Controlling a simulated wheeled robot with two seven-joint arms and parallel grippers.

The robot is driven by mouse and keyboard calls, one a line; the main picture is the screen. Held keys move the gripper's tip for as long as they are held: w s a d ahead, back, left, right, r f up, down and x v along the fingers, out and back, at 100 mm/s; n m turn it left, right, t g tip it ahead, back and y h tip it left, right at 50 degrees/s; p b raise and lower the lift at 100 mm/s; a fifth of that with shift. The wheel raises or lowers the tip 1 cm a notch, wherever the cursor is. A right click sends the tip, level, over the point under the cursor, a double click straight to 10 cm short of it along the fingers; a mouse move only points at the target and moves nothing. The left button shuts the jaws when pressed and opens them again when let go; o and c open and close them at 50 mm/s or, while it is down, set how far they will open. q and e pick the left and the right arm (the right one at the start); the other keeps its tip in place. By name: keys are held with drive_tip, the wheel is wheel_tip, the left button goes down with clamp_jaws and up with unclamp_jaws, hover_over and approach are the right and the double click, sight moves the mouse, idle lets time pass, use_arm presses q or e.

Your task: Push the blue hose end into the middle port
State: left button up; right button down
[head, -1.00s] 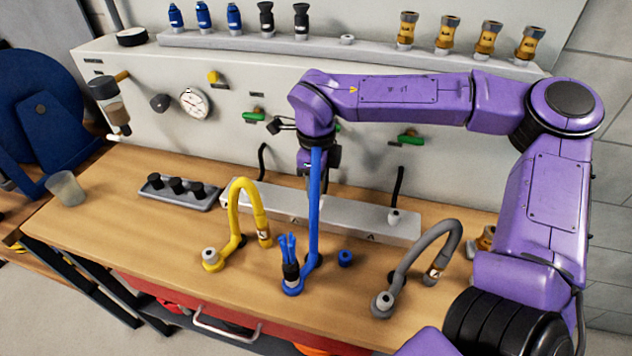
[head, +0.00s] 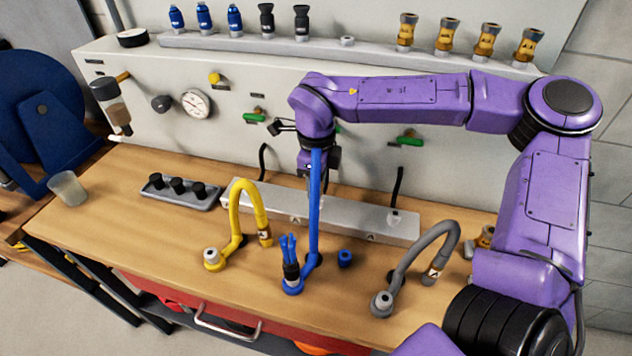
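The blue hose (head: 314,215) rises almost straight up from its base on the bench. Its upper end goes into my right gripper (head: 318,160), which holds it above the long grey block (head: 345,215). The fingers and the hose end are mostly hidden by the purple wrist and the hose. The block lies along the back of the bench. My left gripper is not in view.
A yellow hose (head: 236,210) arches left of the blue one and a grey hose (head: 408,262) right. A blue brush-like piece (head: 291,268) and a blue ring (head: 345,258) are near the blue base. A tray (head: 205,203) with black knobs and a cup (head: 68,187) are left.

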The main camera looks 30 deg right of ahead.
drive_tip(key=shift+f, duration=0.5)
idle(0.5)
drive_tip(key=c, duration=0.8)
unclamp_jaws()
wheel_tip(320, 180, up, 10)
drive_tip(key=shift+r, duration=0.25)
